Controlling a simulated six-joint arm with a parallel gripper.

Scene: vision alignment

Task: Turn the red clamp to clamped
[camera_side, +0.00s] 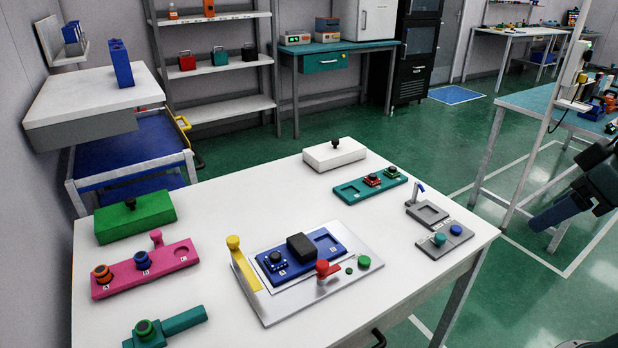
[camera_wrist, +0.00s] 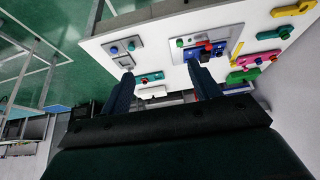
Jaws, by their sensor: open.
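The plate lies mid-table and also carries a blue fixture (camera_side: 325,245) with a black block (camera_side: 301,246), a yellow lever (camera_side: 242,262) and a green button (camera_side: 364,262). In the wrist view the red clamp (camera_wrist: 207,47) is small, near the right fingertip in the picture. My gripper (camera_wrist: 161,70) is open and empty, with its fingers apart. In the side view my gripper (camera_side: 550,215) is at the right edge, off the table and away from the clamp.
On the white table (camera_side: 180,290) stand a green box (camera_side: 134,218), a pink strip (camera_side: 118,283) with knobs, a teal handled part (camera_side: 165,326), a white box (camera_side: 334,154), a teal tray (camera_side: 360,191) and grey blocks (camera_side: 445,242). Bare table surrounds the silver plate.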

